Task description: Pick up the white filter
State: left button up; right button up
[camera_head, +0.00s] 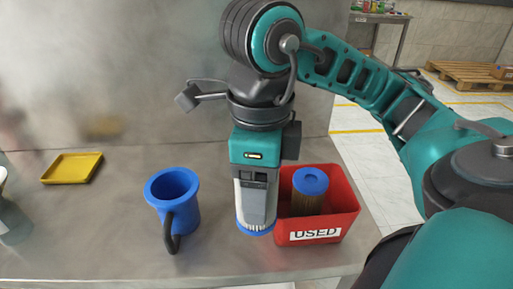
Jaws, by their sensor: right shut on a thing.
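The white filter (255,231) is upright in my right gripper, with a blue cap showing at its lower end. Most of its white side is hidden behind the fingers. My right gripper (257,205) points straight down and is shut on the filter. I cannot tell whether the filter's lower end touches the table or is just above it. My left gripper is not in view.
A red bin (335,222) labelled USED stands just right of the gripper, with a brown, blue-capped filter (310,192) inside. A blue cup-like housing (182,212) with a black handle stands to the left. A yellow tray (72,168) lies farther left on the grey table (100,235).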

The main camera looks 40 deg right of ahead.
jog(key=shift+s+a+f+b, duration=0.35)
jog(key=shift+b, duration=0.2)
jog(key=shift+s+a+r+b, duration=0.1)
jog(key=shift+s+a+b, duration=0.3)
jog(key=shift+b, duration=0.45)
jog(key=shift+s+a+r+b, duration=0.2)
jog(key=shift+s+a+b, duration=0.25)
jog(key=shift+b, duration=0.45)
